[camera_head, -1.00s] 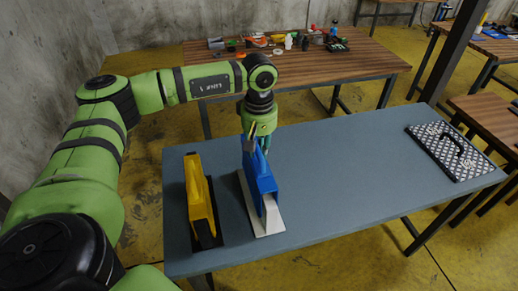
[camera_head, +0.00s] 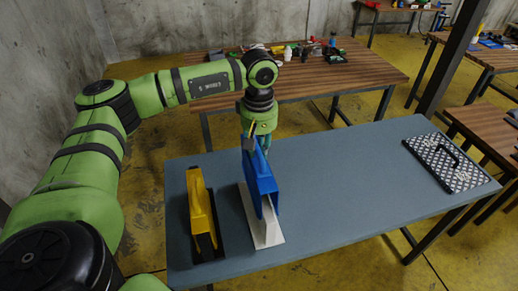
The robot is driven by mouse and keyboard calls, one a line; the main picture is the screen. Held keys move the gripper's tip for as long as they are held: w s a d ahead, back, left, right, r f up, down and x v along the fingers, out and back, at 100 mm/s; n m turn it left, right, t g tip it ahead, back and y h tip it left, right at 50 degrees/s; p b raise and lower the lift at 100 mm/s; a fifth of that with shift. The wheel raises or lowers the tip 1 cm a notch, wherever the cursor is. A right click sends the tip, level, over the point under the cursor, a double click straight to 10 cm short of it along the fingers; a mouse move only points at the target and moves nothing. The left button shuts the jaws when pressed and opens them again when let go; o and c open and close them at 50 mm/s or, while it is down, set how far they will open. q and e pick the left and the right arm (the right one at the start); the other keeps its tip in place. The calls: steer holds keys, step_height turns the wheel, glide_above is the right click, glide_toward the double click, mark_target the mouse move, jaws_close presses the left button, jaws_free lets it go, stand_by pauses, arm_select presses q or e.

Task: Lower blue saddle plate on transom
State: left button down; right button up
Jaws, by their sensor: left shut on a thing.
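The blue saddle plate (camera_head: 261,180) hangs upright from my left gripper (camera_head: 259,140), which is shut on its top edge. The white transom (camera_head: 267,230) stands on its base on the blue-grey table, directly beneath the plate. The transom's lower part shows below the plate; its upper part is hidden behind or inside the plate. From this angle I cannot tell whether the two touch. My right gripper is out of view.
A yellow upright piece (camera_head: 201,212) on a black base stands close to the left on the same table (camera_head: 340,180). A black-and-white patterned board (camera_head: 445,160) with a dark handle lies at the far right. The table between is clear.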

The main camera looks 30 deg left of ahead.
arm_select(q)
steer(key=shift+r+p, duration=1.35)
steer(key=shift+r, duration=1.15)
steer(key=shift+d+f, duration=0.1)
